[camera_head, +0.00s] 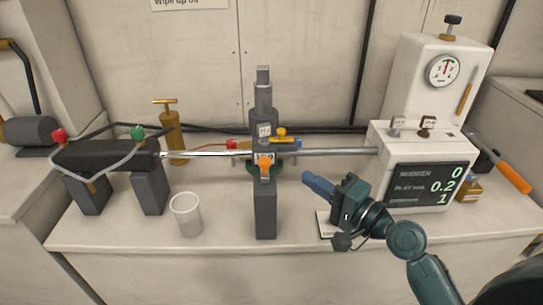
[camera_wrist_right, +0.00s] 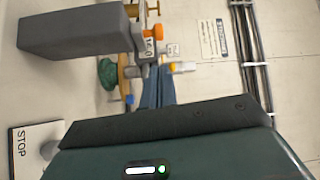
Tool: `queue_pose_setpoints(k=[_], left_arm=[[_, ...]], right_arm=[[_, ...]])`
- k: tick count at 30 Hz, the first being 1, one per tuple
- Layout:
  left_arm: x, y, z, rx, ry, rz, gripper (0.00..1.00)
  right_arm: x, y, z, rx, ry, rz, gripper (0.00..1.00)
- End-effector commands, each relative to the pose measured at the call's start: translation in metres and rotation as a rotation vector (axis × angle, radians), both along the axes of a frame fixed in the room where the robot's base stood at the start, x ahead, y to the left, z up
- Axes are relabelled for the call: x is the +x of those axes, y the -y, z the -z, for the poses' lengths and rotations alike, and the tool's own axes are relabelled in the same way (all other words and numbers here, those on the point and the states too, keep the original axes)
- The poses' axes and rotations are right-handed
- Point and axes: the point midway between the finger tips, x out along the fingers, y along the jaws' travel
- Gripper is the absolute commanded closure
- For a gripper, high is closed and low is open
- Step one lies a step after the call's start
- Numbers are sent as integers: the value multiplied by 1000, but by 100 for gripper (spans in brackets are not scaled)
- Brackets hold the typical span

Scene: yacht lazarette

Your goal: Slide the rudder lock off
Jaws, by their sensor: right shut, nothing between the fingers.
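A steel rod (camera_head: 325,151) runs level across the bench from a dark cylinder (camera_head: 108,154) at left to a white box (camera_head: 418,140) at right. A grey upright post (camera_head: 265,205) stands at its middle. An orange knob (camera_head: 265,162) and small tagged parts sit where rod and post meet; I cannot tell which part is the rudder lock. The knob (camera_wrist_right: 153,32) also shows in the right wrist view. My right gripper (camera_head: 308,178) is shut and empty, apart from the post, to its right and below the rod. Its blue fingers (camera_wrist_right: 157,90) show too. My left gripper is not in view.
A clear cup (camera_head: 186,214) stands at the bench's front left. A brass pump (camera_head: 171,132) stands behind the rod. A card reading STOP (camera_wrist_right: 32,150) lies beneath my right gripper. The box's screen (camera_head: 427,185) shows numbers. An orange-handled tool (camera_head: 513,178) is at far right.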

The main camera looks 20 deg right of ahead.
Motion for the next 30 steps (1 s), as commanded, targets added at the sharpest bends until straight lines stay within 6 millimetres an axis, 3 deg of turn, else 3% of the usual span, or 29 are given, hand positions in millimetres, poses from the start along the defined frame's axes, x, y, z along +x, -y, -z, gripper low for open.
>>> queue_pose_setpoints(k=[14, 30], left_arm=[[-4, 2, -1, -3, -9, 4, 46], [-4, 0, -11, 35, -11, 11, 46]], right_arm=[[4, -2, -4, 12, 3, -2, 100], [79, -42, -7, 12, 3, -2, 100]])
